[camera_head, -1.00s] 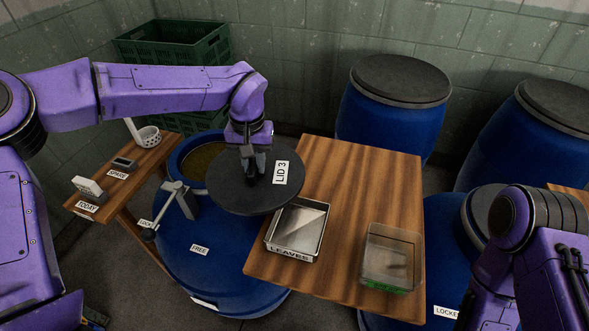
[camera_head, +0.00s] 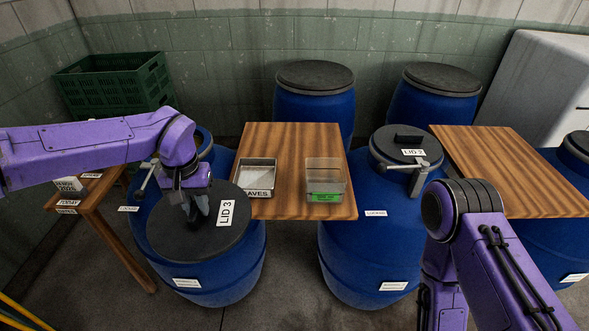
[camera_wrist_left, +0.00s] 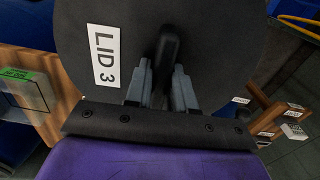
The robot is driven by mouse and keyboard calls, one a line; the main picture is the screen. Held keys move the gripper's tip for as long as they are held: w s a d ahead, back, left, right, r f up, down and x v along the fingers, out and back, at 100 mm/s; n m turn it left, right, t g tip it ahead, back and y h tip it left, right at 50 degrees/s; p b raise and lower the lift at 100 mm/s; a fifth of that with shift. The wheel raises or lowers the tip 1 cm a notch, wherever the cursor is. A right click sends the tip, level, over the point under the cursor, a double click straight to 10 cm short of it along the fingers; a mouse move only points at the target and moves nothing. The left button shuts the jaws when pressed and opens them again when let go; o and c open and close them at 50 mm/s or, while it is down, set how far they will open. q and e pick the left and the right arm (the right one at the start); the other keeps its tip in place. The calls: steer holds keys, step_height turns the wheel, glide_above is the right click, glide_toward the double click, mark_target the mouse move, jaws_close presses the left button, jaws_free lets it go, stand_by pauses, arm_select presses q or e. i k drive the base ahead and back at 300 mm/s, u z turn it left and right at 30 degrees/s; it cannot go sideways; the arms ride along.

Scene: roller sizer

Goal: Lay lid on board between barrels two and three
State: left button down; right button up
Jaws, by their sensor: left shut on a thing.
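My left gripper (camera_head: 198,208) is shut on the upright handle of a round black lid (camera_head: 180,235) labelled LID 3. In the left wrist view my left gripper (camera_wrist_left: 158,85) pinches the handle of the lid (camera_wrist_left: 215,40). In the head view the lid overlaps a blue barrel (camera_head: 215,280), whose opening is mostly hidden. The wooden board (camera_head: 300,140) is right of the lid, towards a second blue barrel (camera_head: 350,255) capped with a lid labelled LID 2 (camera_head: 398,143). My right arm shows at lower right, its gripper out of view.
On the board's front half stand a LEAVES tray (camera_head: 256,164) and a clear bin with a green label (camera_head: 325,170); its back is bare. Another board (camera_head: 500,165) lies at right. Lidded barrels (camera_head: 315,110) stand behind. A small wooden side table (camera_head: 115,235) and green crates (camera_head: 115,85) are at left.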

mark_target(304, 144)
steer(key=z, duration=3.35)
steer(key=k, duration=1.3)
steer(key=u, duration=2)
steer(key=i, duration=1)
